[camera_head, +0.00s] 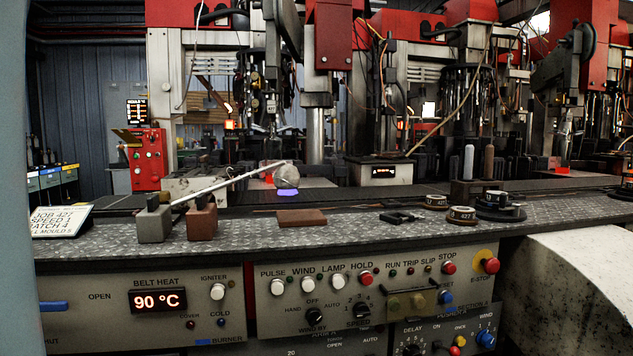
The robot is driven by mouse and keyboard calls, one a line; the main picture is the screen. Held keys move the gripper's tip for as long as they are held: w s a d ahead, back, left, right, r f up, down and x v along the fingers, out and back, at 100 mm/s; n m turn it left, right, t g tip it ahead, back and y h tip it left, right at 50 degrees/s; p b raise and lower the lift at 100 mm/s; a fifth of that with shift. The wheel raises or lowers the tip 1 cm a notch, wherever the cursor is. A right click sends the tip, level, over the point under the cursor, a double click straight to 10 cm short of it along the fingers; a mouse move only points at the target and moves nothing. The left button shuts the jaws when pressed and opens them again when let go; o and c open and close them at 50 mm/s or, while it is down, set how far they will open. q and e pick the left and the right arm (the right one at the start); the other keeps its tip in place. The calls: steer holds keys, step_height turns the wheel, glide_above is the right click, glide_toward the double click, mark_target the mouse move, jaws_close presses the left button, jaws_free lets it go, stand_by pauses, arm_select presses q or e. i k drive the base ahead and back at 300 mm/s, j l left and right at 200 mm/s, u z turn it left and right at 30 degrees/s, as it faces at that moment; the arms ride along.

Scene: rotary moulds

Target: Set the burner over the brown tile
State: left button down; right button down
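The brown tile (301,217) lies flat on the grey patterned worktop, near its front edge and left of centre. Nothing stands on it. Behind it and slightly left, a violet patch (286,192) shows directly under a greyish round ball (286,176); I cannot tell whether this patch is the burner or its flame. A pale rod (230,182) slants from the ball down left to a grey block (153,218) and a brown block (201,217). On the front panel, a blue mark (203,341) sits beside the word BURNER. Neither gripper is in view.
The control panel (240,300) below the worktop has knobs, buttons and a 90 °C display (158,300). A blue handle (53,305) is at its left. Dark round pieces (462,215) and a stand (477,190) are to the right. Machines fill the back.

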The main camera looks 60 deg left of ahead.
mark_target(287, 177)
steer(key=u, duration=2.05)
steer(key=i+j+z, duration=0.2)
steer(key=z, duration=0.3)
steer(key=i+j+z, duration=0.3)
steer(key=z, duration=0.2)
steer(key=i+j+z, duration=0.15)
steer(key=j+z, duration=0.2)
steer(key=z, duration=0.15)
